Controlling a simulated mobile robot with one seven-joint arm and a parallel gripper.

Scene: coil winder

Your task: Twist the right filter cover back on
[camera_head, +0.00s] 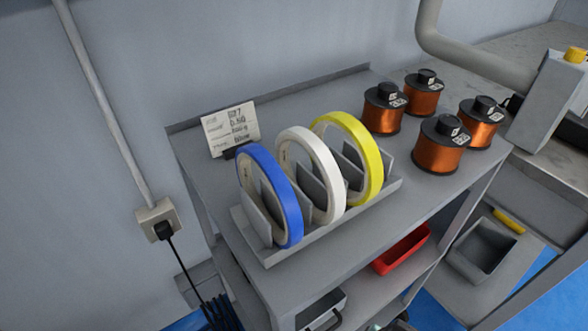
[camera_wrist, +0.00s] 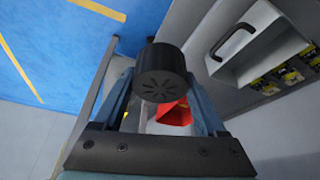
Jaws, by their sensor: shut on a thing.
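In the wrist view a black round cover (camera_wrist: 162,72) with radial slots in its face sits between the two fingers of my gripper (camera_wrist: 161,86). The fingers close on it from both sides. It looks like the filter cover, held with its slotted face towards the camera. Whether its far side touches anything is hidden. The place where the right cover fits cannot be made out in either view. My gripper does not show in the head view.
A grey machine box (camera_wrist: 265,45) with a dark handle (camera_wrist: 232,40) stands right of my gripper. A red bin (camera_wrist: 176,114) shows behind it. In the head view a grey shelf table (camera_head: 235,225) bears blue, white and yellow tape rolls and several copper coils (camera_head: 440,147).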

